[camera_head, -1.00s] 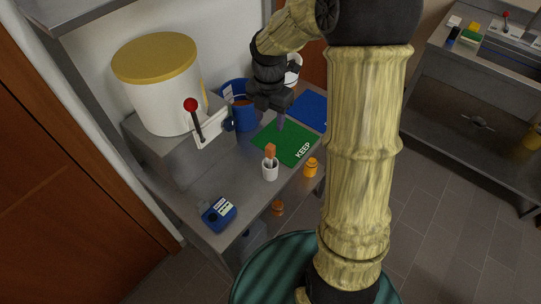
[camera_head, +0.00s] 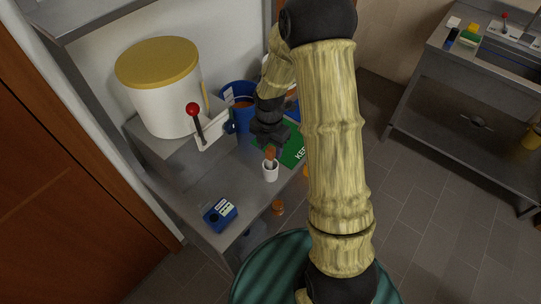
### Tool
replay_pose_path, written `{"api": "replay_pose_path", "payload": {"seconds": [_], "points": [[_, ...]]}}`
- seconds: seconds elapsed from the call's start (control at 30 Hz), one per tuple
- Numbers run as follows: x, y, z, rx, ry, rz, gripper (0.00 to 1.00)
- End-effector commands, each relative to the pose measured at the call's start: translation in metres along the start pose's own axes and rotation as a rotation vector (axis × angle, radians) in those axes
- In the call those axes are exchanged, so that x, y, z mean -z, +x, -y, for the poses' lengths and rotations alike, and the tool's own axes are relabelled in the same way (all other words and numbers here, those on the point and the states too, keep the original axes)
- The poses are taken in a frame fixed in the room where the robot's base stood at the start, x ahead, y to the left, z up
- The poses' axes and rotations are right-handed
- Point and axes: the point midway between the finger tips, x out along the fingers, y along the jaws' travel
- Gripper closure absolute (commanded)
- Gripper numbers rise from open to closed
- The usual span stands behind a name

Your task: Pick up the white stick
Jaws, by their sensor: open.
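A small white cup (camera_head: 270,174) stands on the steel counter, with a slim item in it. The item has an orange-brown top (camera_head: 270,154) and a pale lower part; I cannot tell for certain whether this is the white stick. My gripper (camera_head: 270,147) is open and points down right over the cup, close to the item's top. Its fingers are small and dark here, and I cannot tell whether they touch the item. No other loose white stick shows clearly.
A green mat (camera_head: 293,154) lies behind the cup, partly hidden by my arm. A blue bucket (camera_head: 241,113), a red-knobbed lever (camera_head: 193,110) and a large yellow-lidded tub (camera_head: 165,100) stand behind. A blue device (camera_head: 220,214) sits at the counter's front left.

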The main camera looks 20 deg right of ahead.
Motion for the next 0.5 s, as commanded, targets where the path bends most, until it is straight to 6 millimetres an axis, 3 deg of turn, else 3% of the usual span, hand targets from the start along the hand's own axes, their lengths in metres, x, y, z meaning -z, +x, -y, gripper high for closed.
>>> {"api": "replay_pose_path", "payload": {"seconds": [0.5], "points": [[-0.0009,0.0096,0.0003,0.001,0.0,-0.001,0.51]]}}
